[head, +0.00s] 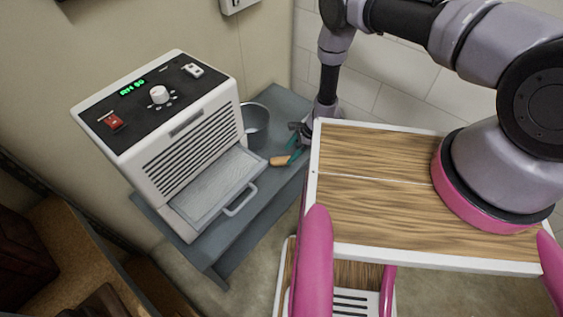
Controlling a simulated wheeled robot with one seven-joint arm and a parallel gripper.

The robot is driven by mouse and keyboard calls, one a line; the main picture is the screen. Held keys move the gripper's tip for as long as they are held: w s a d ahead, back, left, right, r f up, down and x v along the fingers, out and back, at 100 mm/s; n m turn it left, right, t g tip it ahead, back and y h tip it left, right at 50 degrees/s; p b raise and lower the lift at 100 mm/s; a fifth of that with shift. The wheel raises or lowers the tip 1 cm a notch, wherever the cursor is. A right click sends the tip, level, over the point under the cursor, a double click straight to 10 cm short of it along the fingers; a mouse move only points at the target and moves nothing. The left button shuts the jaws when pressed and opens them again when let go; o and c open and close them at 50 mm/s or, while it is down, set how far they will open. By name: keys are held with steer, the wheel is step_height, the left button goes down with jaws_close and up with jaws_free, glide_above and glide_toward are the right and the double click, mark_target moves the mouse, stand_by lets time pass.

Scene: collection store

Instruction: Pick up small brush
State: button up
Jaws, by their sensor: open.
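A small item with an orange-tan end (279,161) and a green part lies on the grey table, just right of a grey metal bucket. It looks like the small brush, but it is too small to be sure. My gripper (297,133) points down close beside its green end, near the table's right side. The jaws are open, and I see nothing held in them. I cannot tell whether the fingers touch the green part. The tray top partly hides the area to the right of my gripper.
A white machine (185,145) with an open front tray fills much of the grey table (232,243). The grey bucket (256,126) stands between it and the brush. Walls close off the back. Brown shelving (70,240) is at lower left.

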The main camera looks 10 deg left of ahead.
mark_target(282, 159)
steer(key=x, duration=0.4)
steer(key=shift+s+a+f, duration=0.15)
steer(key=shift+a+f, duration=0.05)
steer(key=shift+a, duration=0.2)
jaws_close()
step_height(282, 159, up, 10)
stand_by(0.3)
